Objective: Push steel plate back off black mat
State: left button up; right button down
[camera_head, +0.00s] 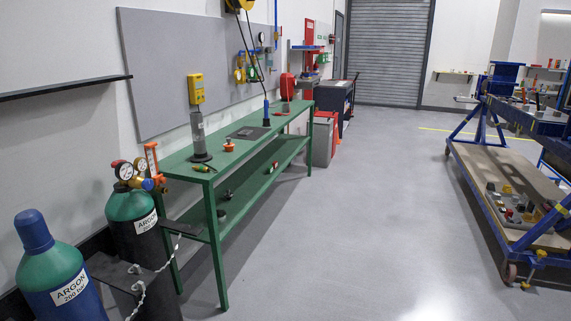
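A dark, flat rectangular patch (249,132) lies on the top of the green bench (215,158), left of centre in the head view. It looks like the black mat. A steel plate cannot be told apart from it at this distance. Neither of my grippers is in view, so whether they are open or shut is not shown.
On the bench stand a grey cylinder (198,135) and a small red-orange item (229,145). Argon bottles (55,270) stand at the near left. A blue-framed cart (490,190) is at the right. The grey floor (370,220) between is clear.

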aim_at(244, 133)
jog(key=i+z, duration=0.25)
jog(key=i, duration=1.6)
jog(key=l, duration=0.1)
